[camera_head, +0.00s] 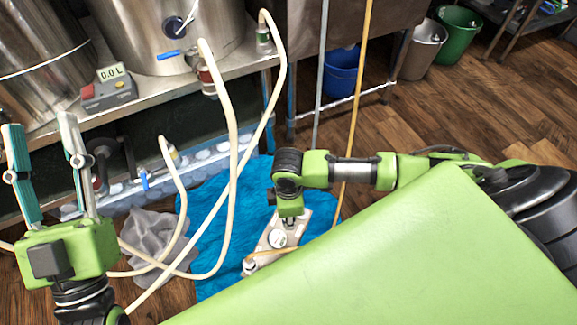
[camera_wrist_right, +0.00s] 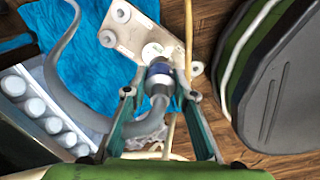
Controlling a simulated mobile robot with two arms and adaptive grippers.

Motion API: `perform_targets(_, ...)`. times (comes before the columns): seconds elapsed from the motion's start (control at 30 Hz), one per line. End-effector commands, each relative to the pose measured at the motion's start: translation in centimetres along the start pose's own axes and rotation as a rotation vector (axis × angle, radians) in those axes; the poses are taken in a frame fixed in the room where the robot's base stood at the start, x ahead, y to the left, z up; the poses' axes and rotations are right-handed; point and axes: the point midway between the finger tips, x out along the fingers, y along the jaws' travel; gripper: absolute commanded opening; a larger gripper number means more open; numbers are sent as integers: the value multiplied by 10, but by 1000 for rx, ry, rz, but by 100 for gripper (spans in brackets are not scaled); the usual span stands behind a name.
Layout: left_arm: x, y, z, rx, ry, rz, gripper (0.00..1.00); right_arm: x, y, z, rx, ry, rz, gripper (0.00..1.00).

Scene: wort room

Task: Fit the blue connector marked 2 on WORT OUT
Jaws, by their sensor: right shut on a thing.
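In the right wrist view my right gripper (camera_wrist_right: 162,88) is shut on a blue-banded connector (camera_wrist_right: 159,69) with a grey hose behind it. No number is legible on it. The connector's front end points at a white round port (camera_wrist_right: 152,51) on a pale plate (camera_wrist_right: 123,28); I cannot tell whether they touch or are joined. In the head view this plate (camera_head: 263,245) lies low by the blue cloth, under my right wrist, and the right fingers are hidden. No WORT OUT label is readable. My left gripper (camera_head: 40,128) is open and empty at the left.
Pale hoses (camera_head: 232,165) loop from the steel vessels (camera_head: 185,35) down to the floor. A control box reading 0.0 L (camera_head: 108,88) stands on the bench. A blue cloth (camera_head: 213,240) and grey rag (camera_head: 158,235) lie below.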

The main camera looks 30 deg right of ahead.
Motion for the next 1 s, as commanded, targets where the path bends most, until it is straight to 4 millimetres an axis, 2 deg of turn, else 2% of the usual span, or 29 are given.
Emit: perform_targets(1.0, -9, -8, 60, 12, -297, -14, 40, -10, 0, 0, 0, 0, 0, 0)
